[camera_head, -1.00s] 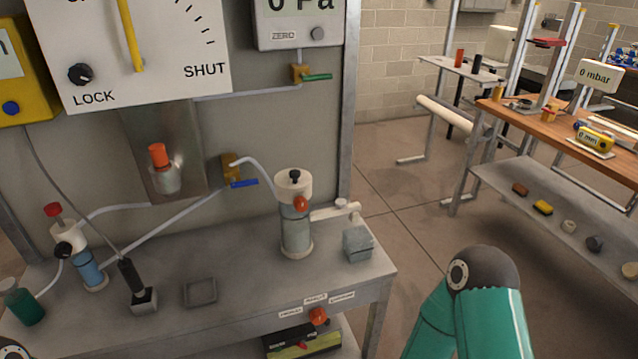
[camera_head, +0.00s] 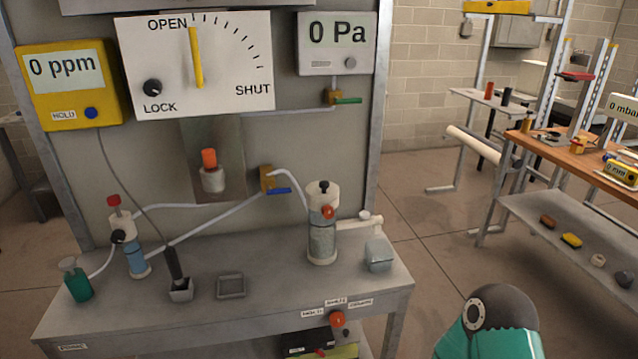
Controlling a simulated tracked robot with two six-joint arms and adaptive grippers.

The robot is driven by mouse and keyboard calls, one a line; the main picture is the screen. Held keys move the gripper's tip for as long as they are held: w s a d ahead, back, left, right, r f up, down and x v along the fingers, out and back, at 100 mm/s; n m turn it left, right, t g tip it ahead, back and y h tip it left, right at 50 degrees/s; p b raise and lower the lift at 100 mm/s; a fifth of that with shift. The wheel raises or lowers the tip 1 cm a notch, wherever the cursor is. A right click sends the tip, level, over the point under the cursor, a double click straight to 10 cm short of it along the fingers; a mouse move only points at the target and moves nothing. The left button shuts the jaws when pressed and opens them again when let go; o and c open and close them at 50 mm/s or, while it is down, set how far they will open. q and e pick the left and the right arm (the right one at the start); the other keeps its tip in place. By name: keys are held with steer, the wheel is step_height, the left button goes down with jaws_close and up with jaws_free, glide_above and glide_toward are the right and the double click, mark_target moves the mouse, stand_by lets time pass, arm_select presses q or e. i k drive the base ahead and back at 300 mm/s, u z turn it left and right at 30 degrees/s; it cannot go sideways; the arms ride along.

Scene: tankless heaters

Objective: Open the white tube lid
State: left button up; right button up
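A clear cylinder (camera_head: 321,243) stands upright on the bench, with a white top (camera_head: 322,192) that carries a black knob and an orange knob. A short white tube (camera_head: 357,224) lies beside it, with a small round white piece (camera_head: 364,215) on it. I cannot tell which of these is the white tube lid. Both white parts look in place. Neither gripper shows; only a teal and dark link of my arm is at the bottom right.
The grey bench (camera_head: 245,319) also holds a small square tray (camera_head: 230,286), a grey block (camera_head: 379,254), a blue cylinder (camera_head: 137,261) and a green bottle (camera_head: 76,281). A panel with a dial (camera_head: 196,65) rises behind. Floor (camera_head: 424,262) is open to the right.

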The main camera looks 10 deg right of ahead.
mark_target(320, 190)
steer(key=u, duration=0.05)
steer(key=i, duration=0.9)
steer(key=z, duration=0.1)
